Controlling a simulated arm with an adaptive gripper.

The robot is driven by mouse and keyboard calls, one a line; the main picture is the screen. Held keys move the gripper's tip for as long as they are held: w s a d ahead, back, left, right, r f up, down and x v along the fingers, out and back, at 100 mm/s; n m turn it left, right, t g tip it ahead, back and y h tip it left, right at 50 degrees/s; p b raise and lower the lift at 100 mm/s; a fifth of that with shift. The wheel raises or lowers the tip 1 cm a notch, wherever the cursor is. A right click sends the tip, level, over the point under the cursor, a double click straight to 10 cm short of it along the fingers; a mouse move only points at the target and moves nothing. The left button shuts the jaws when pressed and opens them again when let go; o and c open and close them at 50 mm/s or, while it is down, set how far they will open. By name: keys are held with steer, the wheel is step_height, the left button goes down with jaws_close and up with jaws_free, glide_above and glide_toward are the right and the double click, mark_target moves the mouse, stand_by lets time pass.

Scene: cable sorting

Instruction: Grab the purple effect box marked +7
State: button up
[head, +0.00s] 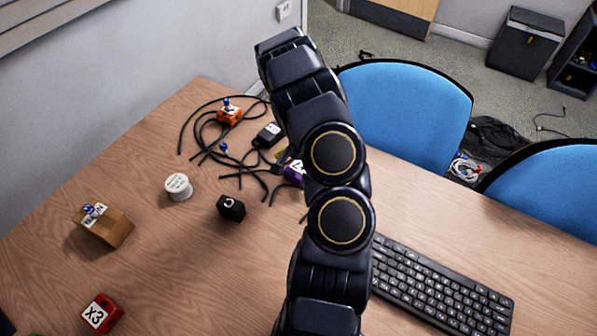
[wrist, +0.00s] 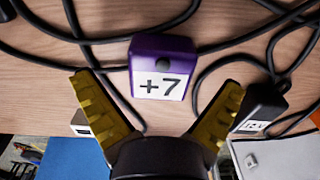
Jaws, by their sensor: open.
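The purple effect box (wrist: 162,55) marked +7 lies on the wooden table in the wrist view, among black cables, with its white label facing the camera. In the head view only a purple part of it (head: 293,173) shows, at the left edge of my arm, which hides the rest. My gripper (wrist: 160,98) is open and empty in the wrist view. Its two yellow-padded fingers spread to the left and right, with the box between and beyond their tips. The fingers look apart from the box. In the head view the fingers are mostly hidden behind my arm.
Black cables (wrist: 45,30) run around the box, and a black adapter (wrist: 262,105) lies to its right. In the head view an orange box (head: 229,115), white spool (head: 178,187), black box (head: 231,208), brown box (head: 108,228), red x3 box (head: 101,314) and keyboard (head: 440,290) share the table.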

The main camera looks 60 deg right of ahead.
step_height(320, 180, down, 2)
steer(key=shift+f, duration=0.1)
steer(key=c, duration=1.2)
